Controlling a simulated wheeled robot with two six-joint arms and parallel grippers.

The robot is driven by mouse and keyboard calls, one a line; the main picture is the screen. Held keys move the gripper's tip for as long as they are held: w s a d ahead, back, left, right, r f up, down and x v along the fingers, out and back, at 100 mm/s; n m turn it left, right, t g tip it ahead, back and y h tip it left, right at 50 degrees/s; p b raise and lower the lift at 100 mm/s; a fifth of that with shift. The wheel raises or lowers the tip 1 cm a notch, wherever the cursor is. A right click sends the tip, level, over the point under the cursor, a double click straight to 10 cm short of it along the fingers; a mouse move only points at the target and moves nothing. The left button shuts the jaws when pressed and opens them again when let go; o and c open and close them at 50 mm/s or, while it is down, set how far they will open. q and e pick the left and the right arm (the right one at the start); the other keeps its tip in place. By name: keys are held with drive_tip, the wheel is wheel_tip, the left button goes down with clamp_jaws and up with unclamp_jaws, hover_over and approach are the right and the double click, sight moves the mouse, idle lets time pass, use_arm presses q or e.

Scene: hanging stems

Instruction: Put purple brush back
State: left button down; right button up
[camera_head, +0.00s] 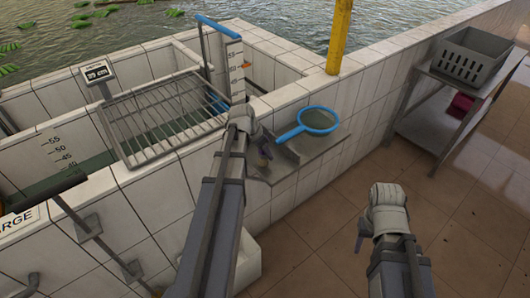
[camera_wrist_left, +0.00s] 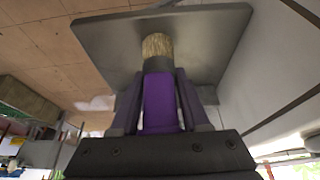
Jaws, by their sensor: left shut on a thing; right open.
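The purple brush (camera_wrist_left: 160,102) is upright in the left wrist view, between the two fingers of my left gripper (camera_wrist_left: 158,110), which is shut on its handle. Its tan bristles (camera_wrist_left: 157,45) point toward a grey metal shelf (camera_wrist_left: 215,35); I cannot tell whether they touch it. In the head view my left gripper (camera_head: 278,153) is at the left end of the wall shelf (camera_head: 318,154). The brush is small and mostly hidden there. My right gripper (camera_head: 366,236) is open above the tiled floor, partly hidden by its own wrist.
A blue-rimmed net (camera_head: 318,120) lies on the shelf, right of my left gripper. A tiled tank wall (camera_head: 215,165) with a metal rack (camera_head: 165,115) is at left. A grey crate (camera_head: 470,57) sits on a side table (camera_head: 430,92). A yellow post (camera_head: 340,38) rises behind the shelf.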

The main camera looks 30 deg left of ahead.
use_arm(q)
drive_tip(key=shift+c, duration=1.9)
unclamp_jaws()
drive_tip(key=shift+f, duration=0.1)
drive_tip(key=shift+s+r+p, duration=0.1)
drive_tip(key=shift+r+p, duration=0.45)
drive_tip(key=p+v, duration=1)
drive_tip(key=v, duration=0.1)
drive_tip(key=shift+s+r, duration=0.1)
